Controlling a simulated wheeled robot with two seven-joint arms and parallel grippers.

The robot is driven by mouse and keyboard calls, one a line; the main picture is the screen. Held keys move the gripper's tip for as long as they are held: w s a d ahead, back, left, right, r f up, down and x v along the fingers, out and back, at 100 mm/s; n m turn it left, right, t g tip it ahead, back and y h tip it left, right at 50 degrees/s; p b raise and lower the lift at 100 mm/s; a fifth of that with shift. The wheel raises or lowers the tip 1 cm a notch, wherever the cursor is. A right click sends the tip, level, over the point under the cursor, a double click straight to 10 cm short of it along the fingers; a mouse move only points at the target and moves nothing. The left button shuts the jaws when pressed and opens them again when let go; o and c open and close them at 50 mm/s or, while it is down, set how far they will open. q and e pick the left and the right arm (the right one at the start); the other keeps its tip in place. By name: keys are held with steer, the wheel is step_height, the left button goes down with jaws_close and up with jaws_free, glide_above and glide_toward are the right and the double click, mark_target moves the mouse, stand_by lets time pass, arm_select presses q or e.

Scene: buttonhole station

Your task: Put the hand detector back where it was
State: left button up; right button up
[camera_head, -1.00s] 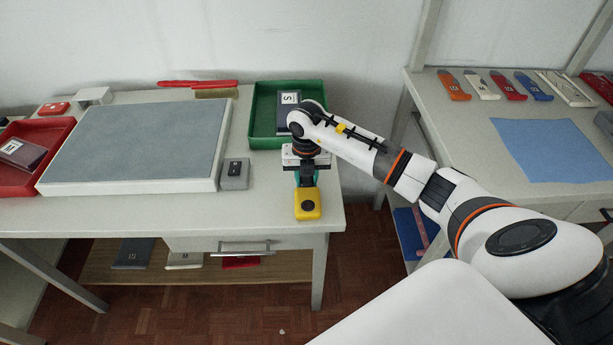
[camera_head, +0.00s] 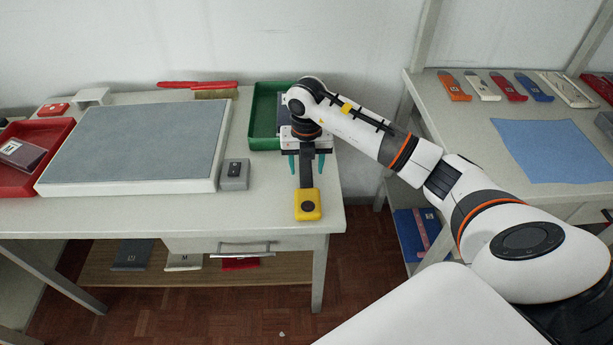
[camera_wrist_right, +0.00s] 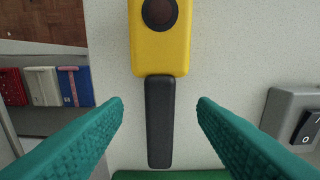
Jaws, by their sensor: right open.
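The hand detector has a yellow head (camera_head: 308,204) with a dark round spot and a black handle (camera_head: 306,170). It lies on the left table near its front right corner, with the yellow head toward the front edge. My right gripper (camera_head: 307,168) is open above the handle, its teal fingers apart on either side. In the right wrist view the yellow head (camera_wrist_right: 160,40) is at the top and the black handle (camera_wrist_right: 160,122) lies between the open fingertips (camera_wrist_right: 160,106), touching neither. My left gripper is not in view.
A grey switch box (camera_head: 235,174) stands left of the detector. A green tray (camera_head: 264,117) lies behind it, partly hidden by my arm. A large grey pad (camera_head: 140,143) and a red tray (camera_head: 57,131) are farther left. A gap separates the right table (camera_head: 460,133).

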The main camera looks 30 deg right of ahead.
mark_target(306, 180)
step_height(306, 180, up, 7)
steer(key=shift+f+b, duration=0.2)
steer(key=shift+b, duration=0.1)
steer(key=shift+s+a, duration=0.1)
